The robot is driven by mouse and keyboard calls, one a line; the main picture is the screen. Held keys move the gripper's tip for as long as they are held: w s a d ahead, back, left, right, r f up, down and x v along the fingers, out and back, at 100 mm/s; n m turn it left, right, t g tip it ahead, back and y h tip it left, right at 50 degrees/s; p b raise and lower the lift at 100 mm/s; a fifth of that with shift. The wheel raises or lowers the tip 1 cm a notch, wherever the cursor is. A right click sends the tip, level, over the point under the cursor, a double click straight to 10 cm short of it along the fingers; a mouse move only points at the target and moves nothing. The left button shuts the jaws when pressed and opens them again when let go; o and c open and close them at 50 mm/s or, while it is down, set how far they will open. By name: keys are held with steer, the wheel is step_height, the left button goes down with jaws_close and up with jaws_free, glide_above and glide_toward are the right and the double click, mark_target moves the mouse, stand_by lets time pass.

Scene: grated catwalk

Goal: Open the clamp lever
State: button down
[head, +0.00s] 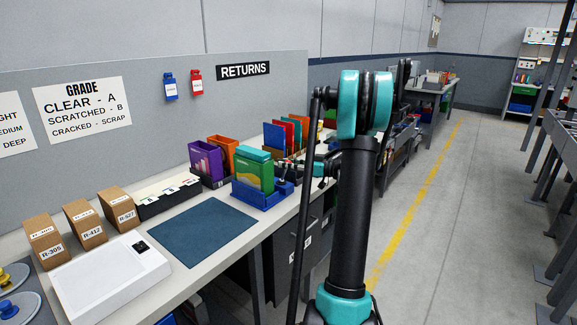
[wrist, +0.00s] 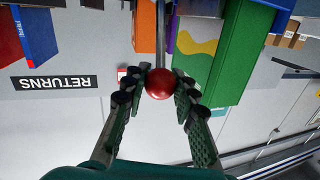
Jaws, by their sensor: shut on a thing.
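The clamp lever shows in the wrist view as a grey rod (wrist: 160,40) ending in a round red knob (wrist: 159,86). My gripper (wrist: 160,79) has its two dark fingers closed around the knob, one on each side. In the head view a blue fixture (head: 257,200) on the bench holds a green box (head: 250,171), with my gripper just right of it. My own arm hides much of that area, and the lever's base cannot be made out. The green box (wrist: 233,60) also stands close to the right finger in the wrist view.
Upright coloured folders (head: 274,135) and a purple holder (head: 206,160) stand behind the fixture. A dark blue mat (head: 200,232) lies clear on the bench to the left. Cardboard boxes (head: 82,222) and a white device (head: 108,280) are further left. The aisle at right is open.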

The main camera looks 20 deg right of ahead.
steer(key=shift+w+a+r+m+g+h, duration=0.3)
steer(key=shift+w+a+g+h, duration=0.35)
steer(key=shift+h, duration=0.25)
steer(key=w+g+h, duration=0.1)
steer(key=w+a+g+h, duration=0.1)
steer(key=g, duration=0.1)
steer(key=w+a+m+g+h, duration=0.1)
steer(key=shift+w+a+f+h, duration=0.25)
steer(key=shift+w+f+h, duration=0.05)
steer(key=shift+w+h, duration=0.1)
steer(key=shift+w+a+f, duration=0.15)
steer(key=shift+w+a, duration=0.05)
steer(key=shift+w, duration=0.15)
steer(key=c, duration=1.2)
jaws_free()
